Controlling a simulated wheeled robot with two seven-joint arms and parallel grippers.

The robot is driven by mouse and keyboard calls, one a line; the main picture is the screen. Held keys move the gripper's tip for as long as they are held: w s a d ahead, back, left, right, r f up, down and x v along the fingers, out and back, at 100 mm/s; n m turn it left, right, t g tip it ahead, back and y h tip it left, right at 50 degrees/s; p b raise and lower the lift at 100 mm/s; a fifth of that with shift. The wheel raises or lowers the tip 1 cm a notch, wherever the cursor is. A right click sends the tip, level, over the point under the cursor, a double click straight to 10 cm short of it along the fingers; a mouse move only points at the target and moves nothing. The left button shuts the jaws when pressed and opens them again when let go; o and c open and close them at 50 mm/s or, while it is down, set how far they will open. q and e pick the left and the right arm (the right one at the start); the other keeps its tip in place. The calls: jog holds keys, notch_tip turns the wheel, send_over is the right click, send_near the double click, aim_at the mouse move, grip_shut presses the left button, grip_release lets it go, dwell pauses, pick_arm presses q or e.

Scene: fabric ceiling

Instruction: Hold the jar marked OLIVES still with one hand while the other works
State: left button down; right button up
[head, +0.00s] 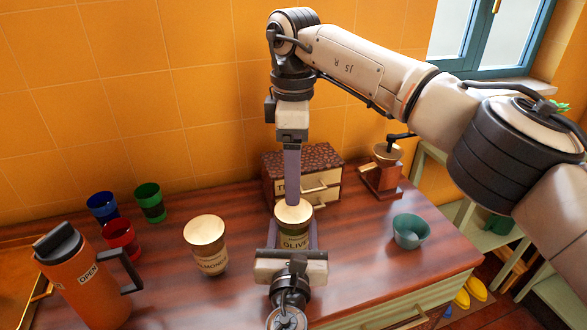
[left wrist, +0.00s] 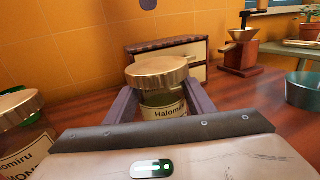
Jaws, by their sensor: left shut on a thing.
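The jar marked OLIVES (head: 295,238) stands upright on the wooden counter, with a gold lid (head: 293,211) on top. In the left wrist view the jar (left wrist: 163,103) sits between my two left fingers, under its gold lid (left wrist: 157,72). My left gripper (head: 292,234) is shut on the jar's body below the lid. My right gripper (head: 292,200) points straight down over the lid, seen edge-on, so its opening cannot be told. In the left wrist view its tip (left wrist: 148,4) shows at the top edge, apart from the lid.
A jar marked ALMONDS (head: 206,250) stands left of the olives. An orange flask (head: 85,285) and blue, red and green cups (head: 150,204) are further left. A drawer box (head: 318,185) and a grinder (head: 381,178) stand behind. A teal bowl (head: 410,232) is at right.

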aim_at(293, 210)
jog(key=shift+f+m, duration=0.3)
jog(key=shift+f, duration=3.75)
